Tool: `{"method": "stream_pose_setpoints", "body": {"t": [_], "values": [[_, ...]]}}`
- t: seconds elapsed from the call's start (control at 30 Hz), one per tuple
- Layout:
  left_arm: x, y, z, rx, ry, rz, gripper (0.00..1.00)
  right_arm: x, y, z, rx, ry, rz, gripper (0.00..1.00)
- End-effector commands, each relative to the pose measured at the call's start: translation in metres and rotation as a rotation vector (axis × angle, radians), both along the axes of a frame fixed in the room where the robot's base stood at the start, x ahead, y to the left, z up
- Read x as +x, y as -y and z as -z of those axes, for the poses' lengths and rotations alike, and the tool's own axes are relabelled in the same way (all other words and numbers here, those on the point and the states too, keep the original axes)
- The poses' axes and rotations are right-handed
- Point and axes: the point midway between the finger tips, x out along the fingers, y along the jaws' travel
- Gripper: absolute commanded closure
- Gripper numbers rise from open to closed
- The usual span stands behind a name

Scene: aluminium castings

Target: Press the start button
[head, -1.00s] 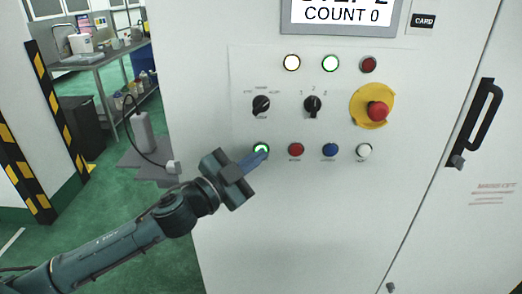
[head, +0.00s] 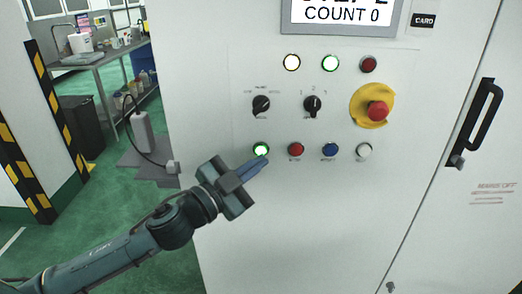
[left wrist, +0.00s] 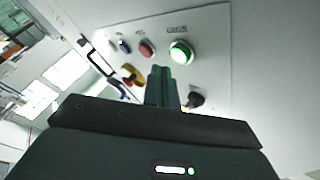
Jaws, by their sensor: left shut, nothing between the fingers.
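The start button appears to be the green lit button (head: 261,149) at the left end of the lower button row on the white cabinet. It glows green in the left wrist view (left wrist: 181,53) too, just beyond the fingertips. My left gripper (head: 262,162) is shut and empty, its blue fingers pointing up and right just below the green button. In the left wrist view the closed fingers (left wrist: 160,76) sit below and left of the button, seemingly apart from it. My right gripper is not in view.
Red (head: 296,149), blue (head: 331,149) and white (head: 364,150) buttons continue the row. Above are two black selector knobs, a red emergency stop (head: 377,111) on yellow, lamps and a display (head: 342,14) reading COUNT 0. A black door handle (head: 474,121) stands out at right.

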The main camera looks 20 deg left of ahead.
Motion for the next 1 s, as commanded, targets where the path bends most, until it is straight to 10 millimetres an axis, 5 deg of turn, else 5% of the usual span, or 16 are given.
{"method": "stream_pose_setpoints", "body": {"t": [0.4,1.0], "values": [[-0.038,0.011,0.0,-0.001,0.0,0.002,1.0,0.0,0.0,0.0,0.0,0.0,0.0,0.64],[-0.04,0.012,0.0,0.0,0.0,0.0,1.0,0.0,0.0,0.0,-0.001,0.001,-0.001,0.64]]}}
